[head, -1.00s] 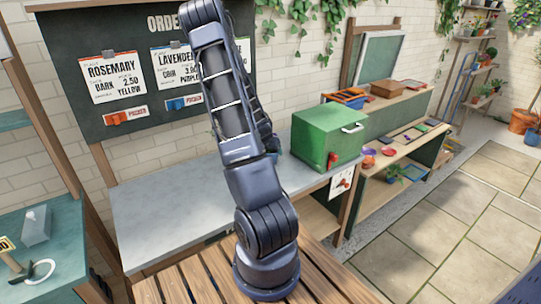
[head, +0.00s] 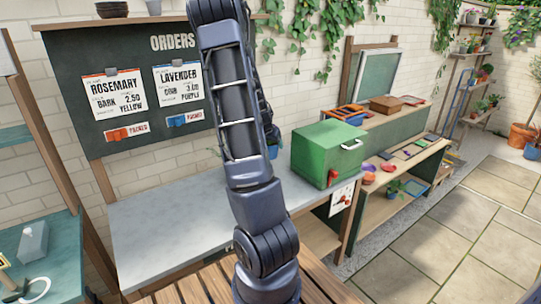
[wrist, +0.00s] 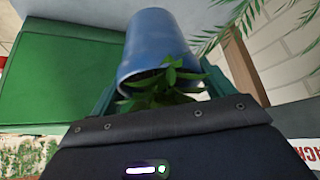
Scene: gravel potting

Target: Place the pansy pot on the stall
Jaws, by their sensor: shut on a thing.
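A blue pot (wrist: 160,45) with green leaves shows in the wrist view, its rim and plant towards the camera; no flowers show. My gripper (wrist: 160,85) is shut on this pot, with a teal finger at each side. In the head view a small part of the blue pot (head: 272,151) shows behind my arm, left of the green box, above the back of the pale grey counter (head: 165,225). My arm hides the gripper there. I cannot tell whether the pot touches the counter.
A green box (head: 325,150) stands on the counter's right end; it also fills the wrist view's left (wrist: 65,70). The order board (head: 120,60) hangs behind the counter. The counter's left part is clear. A lower bench (head: 400,165) with bowls and trays lies to the right.

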